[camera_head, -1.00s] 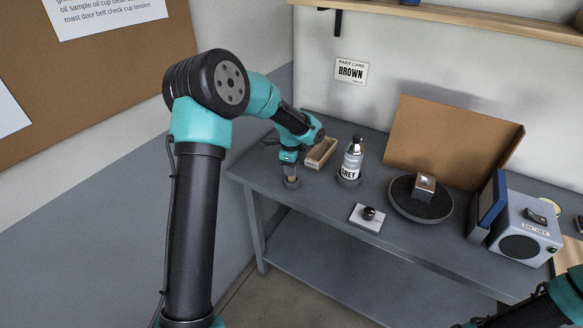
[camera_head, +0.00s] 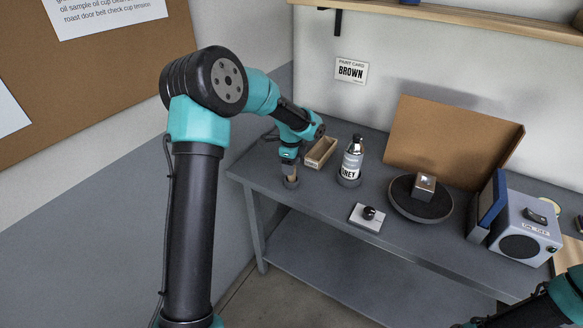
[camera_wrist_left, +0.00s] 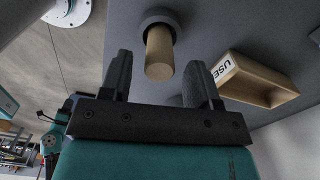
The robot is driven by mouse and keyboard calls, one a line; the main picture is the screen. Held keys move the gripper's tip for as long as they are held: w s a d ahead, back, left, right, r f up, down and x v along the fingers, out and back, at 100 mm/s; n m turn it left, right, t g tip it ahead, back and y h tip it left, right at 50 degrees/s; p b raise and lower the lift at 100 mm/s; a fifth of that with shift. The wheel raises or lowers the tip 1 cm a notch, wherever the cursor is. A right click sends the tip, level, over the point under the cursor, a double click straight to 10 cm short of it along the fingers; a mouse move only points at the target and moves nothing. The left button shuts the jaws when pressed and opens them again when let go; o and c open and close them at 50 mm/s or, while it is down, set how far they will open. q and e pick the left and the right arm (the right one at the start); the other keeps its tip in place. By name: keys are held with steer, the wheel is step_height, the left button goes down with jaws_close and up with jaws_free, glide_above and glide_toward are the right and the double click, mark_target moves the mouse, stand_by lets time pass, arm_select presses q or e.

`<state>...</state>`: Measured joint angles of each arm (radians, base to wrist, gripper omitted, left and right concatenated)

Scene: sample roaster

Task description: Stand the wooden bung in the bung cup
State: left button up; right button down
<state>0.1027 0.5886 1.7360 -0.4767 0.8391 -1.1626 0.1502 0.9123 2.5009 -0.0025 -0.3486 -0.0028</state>
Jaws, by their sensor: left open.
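The wooden bung (camera_wrist_left: 159,52) is a pale, round peg with one end inside the dark ring of the bung cup (camera_wrist_left: 158,17). In the head view the bung (camera_head: 291,171) stands about upright in the small grey cup (camera_head: 291,183), near the bench's left end. My left gripper (camera_wrist_left: 157,78) is open, with one finger on each side of the bung's free end and a visible gap on both sides. In the head view the left gripper (camera_head: 290,160) is just above the cup. My right arm shows at the lower right, but its gripper is out of frame.
A wooden tray (camera_head: 320,153) lies close behind the left gripper. A labelled bottle (camera_head: 352,160) stands right of the cup. A white plate with a black knob (camera_head: 367,217), a round dark turntable (camera_head: 420,205) and a grey box device (camera_head: 525,235) lie farther right.

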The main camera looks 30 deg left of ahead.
arm_select(q)
step_height(320, 180, up, 11)
stand_by(0.3)
steer(key=shift+f, duration=0.2)
stand_by(0.4)
